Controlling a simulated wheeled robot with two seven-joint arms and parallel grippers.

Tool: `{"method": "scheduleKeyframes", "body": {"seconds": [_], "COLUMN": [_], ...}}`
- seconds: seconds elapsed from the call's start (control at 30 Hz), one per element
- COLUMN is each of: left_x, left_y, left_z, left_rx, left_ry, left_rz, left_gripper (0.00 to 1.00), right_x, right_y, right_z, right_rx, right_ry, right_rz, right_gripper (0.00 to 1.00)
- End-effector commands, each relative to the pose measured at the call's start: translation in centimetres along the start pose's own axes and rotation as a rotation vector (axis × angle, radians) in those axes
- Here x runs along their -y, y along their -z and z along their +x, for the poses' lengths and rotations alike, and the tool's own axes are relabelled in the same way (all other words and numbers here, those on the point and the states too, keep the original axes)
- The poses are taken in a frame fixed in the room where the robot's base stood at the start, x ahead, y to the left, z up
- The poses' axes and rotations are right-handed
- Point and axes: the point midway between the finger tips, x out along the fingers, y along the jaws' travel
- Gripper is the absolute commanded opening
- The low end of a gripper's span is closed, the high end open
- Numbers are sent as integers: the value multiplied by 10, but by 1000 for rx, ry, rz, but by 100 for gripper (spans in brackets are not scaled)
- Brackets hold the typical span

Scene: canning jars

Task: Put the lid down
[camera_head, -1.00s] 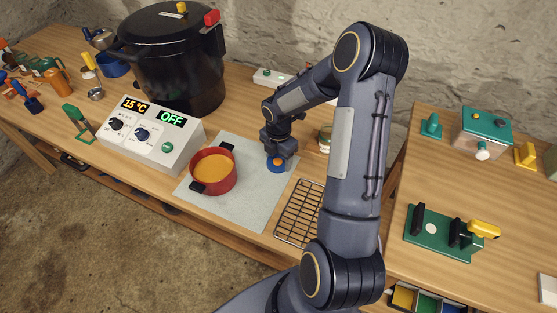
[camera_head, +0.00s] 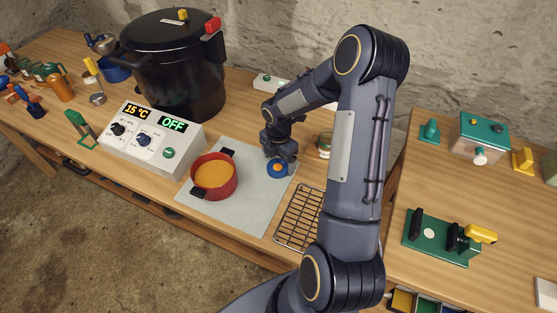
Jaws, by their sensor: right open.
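A small blue lid (camera_head: 277,169) with an orange knob on top lies on the grey mat (camera_head: 246,213), near its upper right edge. My right gripper (camera_head: 279,158) is open and right above the lid, its fingers around or just over the knob. Whether the fingers touch the knob cannot be told at this size. My left gripper does not show.
A red pot (camera_head: 215,182) with orange contents stands left of the lid on the mat. A wire rack (camera_head: 299,217) lies to the right, and a jar (camera_head: 324,145) stands behind my right arm. A white control box (camera_head: 150,140) and a black canner (camera_head: 178,80) are to the left. The mat's front is clear.

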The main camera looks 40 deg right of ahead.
Motion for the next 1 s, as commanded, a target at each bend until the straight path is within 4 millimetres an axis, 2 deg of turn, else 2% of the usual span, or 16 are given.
{"method": "scheduleKeyframes", "body": {"seconds": [0.03, 0.33, 0.5, 0.6, 0.67, 0.77, 0.9, 1.0], "left_x": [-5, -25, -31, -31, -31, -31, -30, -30], "left_y": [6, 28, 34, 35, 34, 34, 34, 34], "left_z": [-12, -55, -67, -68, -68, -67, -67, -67], "left_rx": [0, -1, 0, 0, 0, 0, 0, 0], "left_ry": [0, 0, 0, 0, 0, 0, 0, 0], "left_rz": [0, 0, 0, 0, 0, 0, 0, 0], "left_gripper": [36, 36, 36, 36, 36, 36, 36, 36], "right_x": [0, 0, 0, 2, 7, 22, 60, 92], "right_y": [0, 0, 0, 5, 11, 31, 74, 108], "right_z": [-16, -83, -106, -124, -143, -188, -249, -277], "right_rx": [1, 1, 1, 4, 5, -10, -101, -215], "right_ry": [-1, -1, -3, -18, -39, -99, -190, -235], "right_rz": [0, 0, 3, 61, 148, 379, 796, 1092], "right_gripper": [83, 83, 83, 83, 83, 83, 83, 83]}}
